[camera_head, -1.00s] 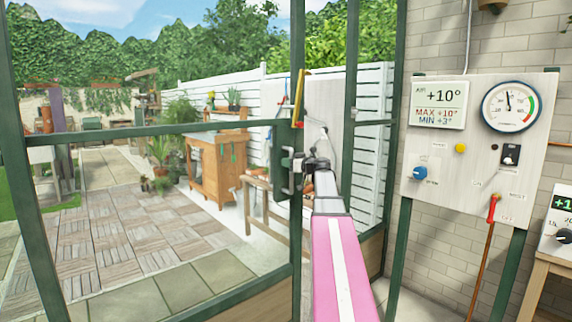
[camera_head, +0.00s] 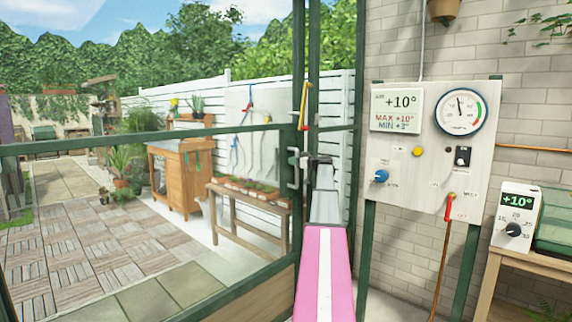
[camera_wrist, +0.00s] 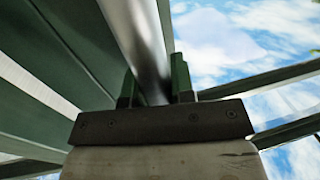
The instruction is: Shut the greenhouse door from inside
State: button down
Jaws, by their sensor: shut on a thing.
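The greenhouse door (camera_head: 150,140) is a green-framed glazed panel with a mid-rail, at the left in the head view. Its free edge stands close beside the green door post (camera_head: 314,70); I cannot tell whether they touch. A metal pull handle (camera_head: 292,180) is on the door's edge. My gripper (camera_head: 306,160) is at this handle, at the end of my pink arm. In the wrist view, my gripper (camera_wrist: 153,88) has its two green fingers on either side of the silvery handle bar (camera_wrist: 147,45), shut on it. The fingertips are partly hidden in the head view.
A pale control board (camera_head: 415,220) with dials hangs on the brick wall right of the door post. A small table (camera_head: 530,262) with a white thermostat (camera_head: 515,215) stands at the right. Through the glass are a wooden cabinet (camera_head: 183,180), a bench (camera_head: 250,200) and paving.

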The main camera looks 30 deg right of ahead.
jog(key=shift+w+d, duration=0.3)
jog(key=shift+d, duration=0.45)
jog(key=c, duration=1)
grip_release()
jog(key=shift+d, duration=0.15)
jog(key=shift+o, duration=0.2)
jog(key=v, duration=1)
jog(key=shift+s, duration=0.35)
jog(key=shift+d, duration=0.15)
